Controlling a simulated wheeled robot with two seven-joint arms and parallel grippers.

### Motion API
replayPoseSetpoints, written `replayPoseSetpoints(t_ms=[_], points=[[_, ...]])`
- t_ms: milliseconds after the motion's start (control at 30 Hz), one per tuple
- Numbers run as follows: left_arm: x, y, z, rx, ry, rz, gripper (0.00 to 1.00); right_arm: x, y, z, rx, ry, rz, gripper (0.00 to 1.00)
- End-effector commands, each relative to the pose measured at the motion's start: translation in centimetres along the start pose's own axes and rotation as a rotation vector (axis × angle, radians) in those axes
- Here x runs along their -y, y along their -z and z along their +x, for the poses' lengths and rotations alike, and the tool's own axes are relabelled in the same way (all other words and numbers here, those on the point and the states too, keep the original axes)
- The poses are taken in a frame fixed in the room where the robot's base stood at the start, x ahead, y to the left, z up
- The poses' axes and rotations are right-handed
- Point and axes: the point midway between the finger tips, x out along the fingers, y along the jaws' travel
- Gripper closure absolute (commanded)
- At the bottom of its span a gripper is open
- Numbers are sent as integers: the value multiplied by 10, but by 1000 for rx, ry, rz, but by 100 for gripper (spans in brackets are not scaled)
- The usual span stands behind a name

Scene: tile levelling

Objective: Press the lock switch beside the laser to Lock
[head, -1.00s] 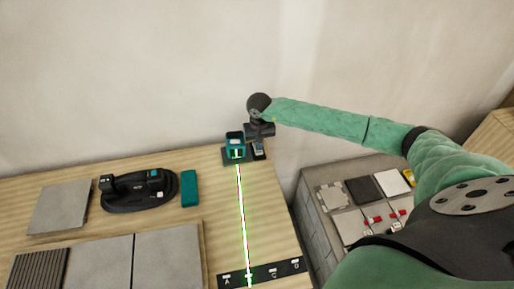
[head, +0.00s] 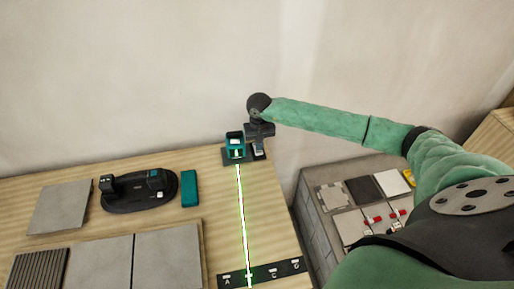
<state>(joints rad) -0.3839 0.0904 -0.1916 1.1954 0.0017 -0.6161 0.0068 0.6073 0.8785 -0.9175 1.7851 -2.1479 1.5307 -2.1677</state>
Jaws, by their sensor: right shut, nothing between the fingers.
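The teal laser (head: 235,145) stands on a dark base plate at the back right of the wooden table. It throws a bright green line forward along the table. The lock switch (head: 259,148) is a small piece with a light grey face on the same base, just right of the laser. My right gripper (head: 259,139) is shut and points down directly over the switch, very close to it. I cannot tell whether they touch, or which way the switch is set. My left gripper is not in view.
A dark strip marked with letters (head: 290,267) lies under the green line. Left are a teal block (head: 190,188), a black suction tool (head: 139,193), a grey tile (head: 61,207) and larger slabs (head: 168,256). A grey stand (head: 314,217) with samples is right of the table.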

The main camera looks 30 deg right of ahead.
Motion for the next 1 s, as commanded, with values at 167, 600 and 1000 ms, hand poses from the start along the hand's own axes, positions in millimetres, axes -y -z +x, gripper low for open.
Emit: replayPoseSetpoints(t_ms=[167,600,1000], points=[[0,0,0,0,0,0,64,0,0,0,0,0,0,100],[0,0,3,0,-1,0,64,0,0,3,0,0,0,100],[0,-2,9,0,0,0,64,0,0,9,0,0,0,100]])
